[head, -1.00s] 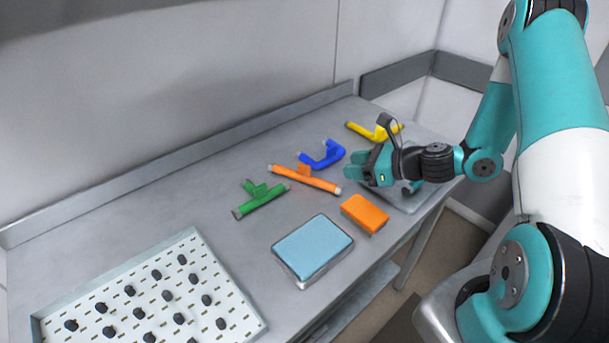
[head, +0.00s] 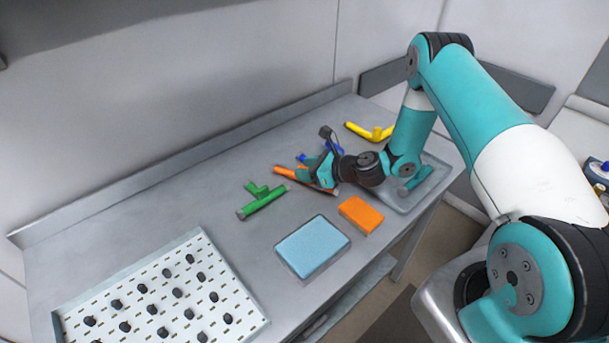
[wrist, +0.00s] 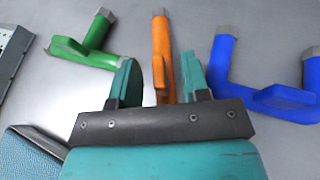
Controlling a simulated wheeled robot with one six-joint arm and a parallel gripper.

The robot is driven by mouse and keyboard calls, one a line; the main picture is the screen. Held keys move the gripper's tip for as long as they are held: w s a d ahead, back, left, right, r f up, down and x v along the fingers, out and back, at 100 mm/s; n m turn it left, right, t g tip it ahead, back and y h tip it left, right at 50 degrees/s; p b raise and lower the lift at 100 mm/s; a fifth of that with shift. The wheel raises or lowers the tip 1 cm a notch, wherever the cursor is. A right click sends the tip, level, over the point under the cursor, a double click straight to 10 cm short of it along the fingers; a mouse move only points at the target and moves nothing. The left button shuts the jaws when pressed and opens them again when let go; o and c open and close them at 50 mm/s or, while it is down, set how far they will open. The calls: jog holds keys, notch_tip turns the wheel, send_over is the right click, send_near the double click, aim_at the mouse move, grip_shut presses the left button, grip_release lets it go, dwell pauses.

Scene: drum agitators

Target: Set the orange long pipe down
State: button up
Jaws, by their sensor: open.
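The orange long pipe (head: 287,172) lies on the metal table between the green pipe and the blue pipe. My gripper (head: 313,170) is low over its right part and hides much of it in the head view. In the wrist view the orange pipe (wrist: 161,45) runs between my two open teal fingers (wrist: 160,80), nearer the right one. I cannot tell whether a finger touches it.
The green pipe (head: 263,201) lies to the left and the blue pipe (wrist: 225,75) close on the right. A yellow pipe (head: 372,133) lies farther back. An orange block (head: 361,214), a blue pad (head: 312,247) and a pegboard tray (head: 233,290) are nearer. The table's back left is clear.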

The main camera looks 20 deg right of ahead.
jog(key=shift+c, duration=0.2)
grip_shut()
jog(key=shift+r, duration=0.15)
